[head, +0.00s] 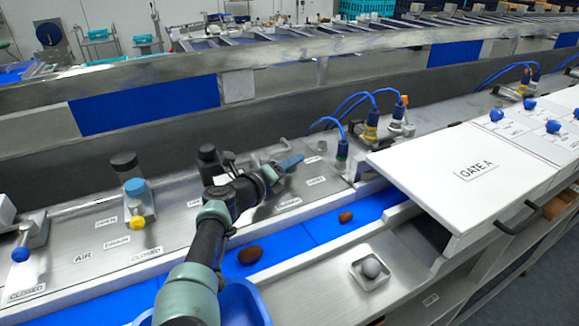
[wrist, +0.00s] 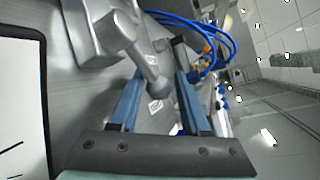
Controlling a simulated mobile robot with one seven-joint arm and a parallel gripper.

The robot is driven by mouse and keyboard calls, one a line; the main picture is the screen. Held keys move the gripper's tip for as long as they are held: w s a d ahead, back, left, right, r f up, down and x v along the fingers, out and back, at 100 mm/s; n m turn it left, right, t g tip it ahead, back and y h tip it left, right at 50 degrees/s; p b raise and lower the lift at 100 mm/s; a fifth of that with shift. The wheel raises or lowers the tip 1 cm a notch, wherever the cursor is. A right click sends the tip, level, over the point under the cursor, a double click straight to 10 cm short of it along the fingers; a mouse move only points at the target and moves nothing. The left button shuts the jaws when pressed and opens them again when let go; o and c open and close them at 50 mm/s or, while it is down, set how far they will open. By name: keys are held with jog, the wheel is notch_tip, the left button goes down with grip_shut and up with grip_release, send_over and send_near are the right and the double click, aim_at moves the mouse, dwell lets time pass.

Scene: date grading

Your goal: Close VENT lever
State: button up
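My gripper (head: 287,164) is over the steel panel in the middle of the head view, its blue fingers pointing right. In the wrist view its two fingers (wrist: 160,62) stand apart. A grey lever (wrist: 140,58) with a round dark grey knob runs from a metal valve body (wrist: 92,30) into the space between them. The knob appears between the fingers; I cannot tell whether either touches it. In the head view my gripper and wrist hide most of this lever, and no VENT label is readable. A black-capped valve (head: 209,158) stands just left of my gripper.
A lever with a yellow knob (head: 137,222) and one with a blue knob (head: 20,254) are to the left. Blue hoses (head: 352,100) rise behind right. The white GATE A cover (head: 430,160) is at right. Brown dates (head: 250,254) lie on the blue belt (head: 312,236).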

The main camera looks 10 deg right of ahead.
jog(key=shift+p+v, duration=0.9)
jog(key=shift+v, duration=0.05)
jog(key=p+v, duration=0.1)
jog(key=v, duration=1)
jog(key=shift+a, duration=0.1)
